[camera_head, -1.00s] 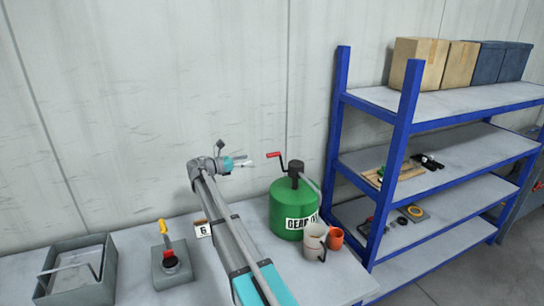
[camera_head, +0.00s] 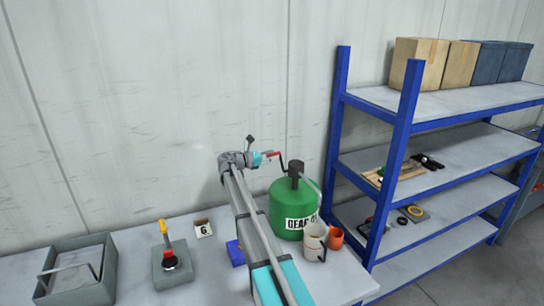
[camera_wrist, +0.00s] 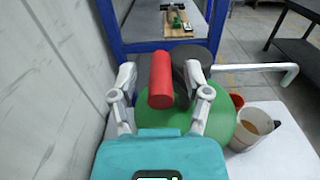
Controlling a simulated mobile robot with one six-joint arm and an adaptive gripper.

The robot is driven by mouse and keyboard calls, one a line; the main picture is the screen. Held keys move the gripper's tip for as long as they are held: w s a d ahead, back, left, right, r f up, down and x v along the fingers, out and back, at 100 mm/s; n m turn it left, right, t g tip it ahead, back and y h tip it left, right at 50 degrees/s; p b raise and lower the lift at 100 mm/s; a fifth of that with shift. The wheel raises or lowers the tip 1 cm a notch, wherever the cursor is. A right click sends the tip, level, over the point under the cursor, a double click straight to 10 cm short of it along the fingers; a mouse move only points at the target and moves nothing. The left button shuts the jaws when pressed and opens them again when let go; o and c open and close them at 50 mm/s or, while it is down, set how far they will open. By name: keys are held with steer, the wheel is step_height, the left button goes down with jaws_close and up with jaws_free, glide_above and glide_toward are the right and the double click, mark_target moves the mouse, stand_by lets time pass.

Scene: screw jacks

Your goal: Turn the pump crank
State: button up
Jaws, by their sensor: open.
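The green gear oil drum (camera_head: 292,205) stands on the bench with a dark pump (camera_head: 296,170) on top. Its crank has a red handle (camera_head: 274,154) that points left toward my arm. In the wrist view the red crank handle (camera_wrist: 161,80) lies between the two fingers of my gripper (camera_wrist: 160,82), with space visible on both sides. My gripper is open around the handle. In the head view my gripper (camera_head: 268,156) is at the handle. The pump body is partly hidden behind the handle and fingers in the wrist view.
A blue shelf rack (camera_head: 398,150) is further right. The wall is close behind.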

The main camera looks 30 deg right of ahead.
jaws_close()
stand_by(0.3)
steer(key=shift+d, duration=0.2)
